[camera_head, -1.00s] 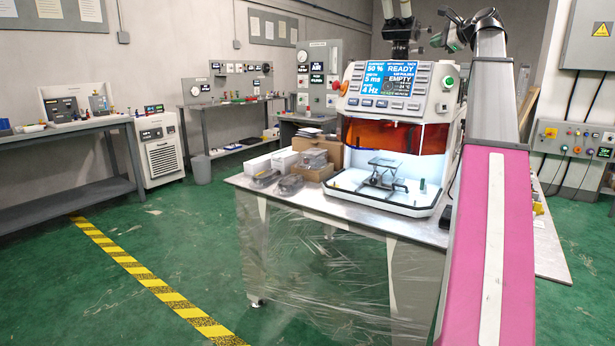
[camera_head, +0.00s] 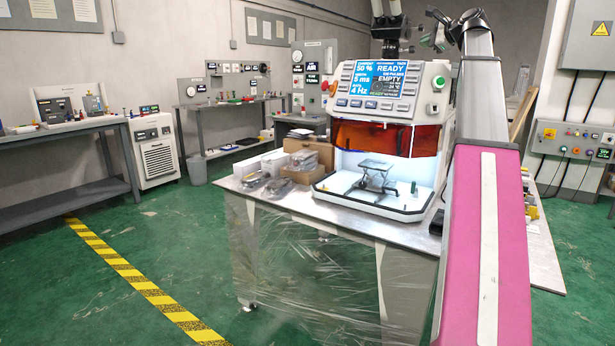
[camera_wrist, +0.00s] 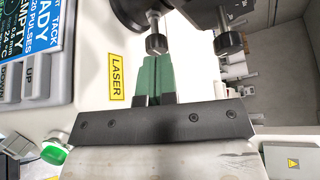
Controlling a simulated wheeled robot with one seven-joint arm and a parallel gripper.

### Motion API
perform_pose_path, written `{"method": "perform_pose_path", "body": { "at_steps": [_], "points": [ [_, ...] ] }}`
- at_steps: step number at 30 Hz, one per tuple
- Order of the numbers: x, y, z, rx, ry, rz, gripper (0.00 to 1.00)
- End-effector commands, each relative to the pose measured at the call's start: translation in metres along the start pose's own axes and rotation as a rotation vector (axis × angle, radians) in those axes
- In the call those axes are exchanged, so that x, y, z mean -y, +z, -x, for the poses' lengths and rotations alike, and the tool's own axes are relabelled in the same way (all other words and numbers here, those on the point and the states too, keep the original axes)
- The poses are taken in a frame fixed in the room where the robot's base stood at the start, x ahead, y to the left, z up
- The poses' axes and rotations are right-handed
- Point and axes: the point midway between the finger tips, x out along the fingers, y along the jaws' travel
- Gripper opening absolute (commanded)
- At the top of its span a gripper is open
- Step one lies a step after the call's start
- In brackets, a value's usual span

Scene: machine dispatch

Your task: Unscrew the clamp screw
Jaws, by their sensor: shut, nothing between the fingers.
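In the wrist view my gripper (camera_wrist: 154,63) shows as two green fingers held together, shut and empty. Just beyond the fingertips is a black ridged knob (camera_wrist: 156,43) on a metal shank, which looks like a clamp screw. The fingertips look close to this knob; whether they touch it I cannot tell. A second similar black knob (camera_wrist: 229,42) is to the right, apart from the fingers. Which of the two is the clamp screw is not clear. In the head view the knobs are too small to make out near the microscope column (camera_head: 391,30).
The white laser machine (camera_head: 388,95) with its lit screen stands on the bench (camera_head: 345,222). Its housing with a yellow LASER label (camera_wrist: 117,77) is left of my fingers. A green button (camera_wrist: 54,153) is at lower left. Cardboard boxes (camera_head: 308,152) stand left of the machine.

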Motion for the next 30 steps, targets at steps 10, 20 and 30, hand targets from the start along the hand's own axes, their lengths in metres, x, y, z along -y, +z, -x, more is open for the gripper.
{"method": "perform_pose_path", "body": {
  "at_steps": [10, 20, 30],
  "points": [
    [0.000, 0.016, -0.029, 0.001, 0.000, -0.001, 0.00],
    [0.000, 0.017, -0.030, 0.001, 0.000, -0.001, 0.00],
    [0.000, 0.015, -0.031, 0.002, 0.000, -0.001, 0.00]
  ]
}}
